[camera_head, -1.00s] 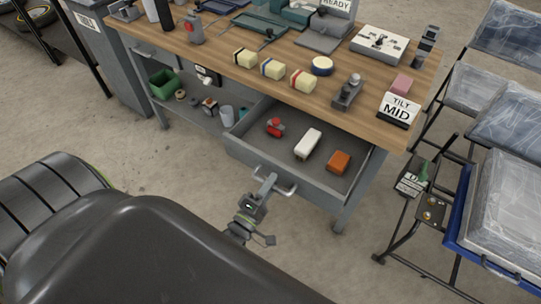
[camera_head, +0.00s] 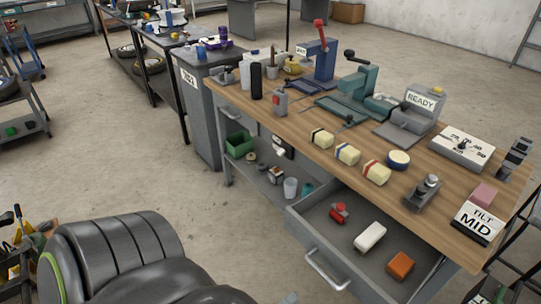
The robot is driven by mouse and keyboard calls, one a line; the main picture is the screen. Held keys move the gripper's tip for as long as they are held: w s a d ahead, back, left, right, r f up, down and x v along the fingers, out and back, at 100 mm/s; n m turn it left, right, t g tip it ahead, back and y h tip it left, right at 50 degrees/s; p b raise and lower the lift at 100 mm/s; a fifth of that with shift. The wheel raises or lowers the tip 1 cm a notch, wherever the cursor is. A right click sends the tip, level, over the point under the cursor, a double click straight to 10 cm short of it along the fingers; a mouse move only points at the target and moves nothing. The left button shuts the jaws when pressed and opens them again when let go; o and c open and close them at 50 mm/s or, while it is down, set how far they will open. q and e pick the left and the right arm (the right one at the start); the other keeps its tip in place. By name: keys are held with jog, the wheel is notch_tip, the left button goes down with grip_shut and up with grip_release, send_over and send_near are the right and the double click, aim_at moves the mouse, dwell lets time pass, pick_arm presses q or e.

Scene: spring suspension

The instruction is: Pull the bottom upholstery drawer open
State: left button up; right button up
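The grey drawer (camera_head: 318,258) under the wooden workbench stands pulled out at the bottom right. It holds a red item (camera_head: 340,212), a white block (camera_head: 370,236) and an orange block (camera_head: 400,264). Its bar handle (camera_head: 326,272) shows on the front with no gripper visible on it. Only a small grey piece of my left gripper (camera_head: 289,298) shows at the bottom edge, left of the handle and apart from it; its fingers cannot be made out. My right gripper is not in view.
The workbench top (camera_head: 400,190) carries yellowish blocks, a TILT MID sign (camera_head: 477,224) and several tools. A lower shelf holds a green bin (camera_head: 240,145). A grey cabinet (camera_head: 202,110) stands left of the bench.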

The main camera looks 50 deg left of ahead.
pick_arm(q)
jog(key=s, duration=0.2)
jog(key=s+f, duration=0.1)
jog(key=s, duration=0.2)
jog(key=shift+s+a+b, duration=0.1)
jog(key=shift+s+b, duration=0.2)
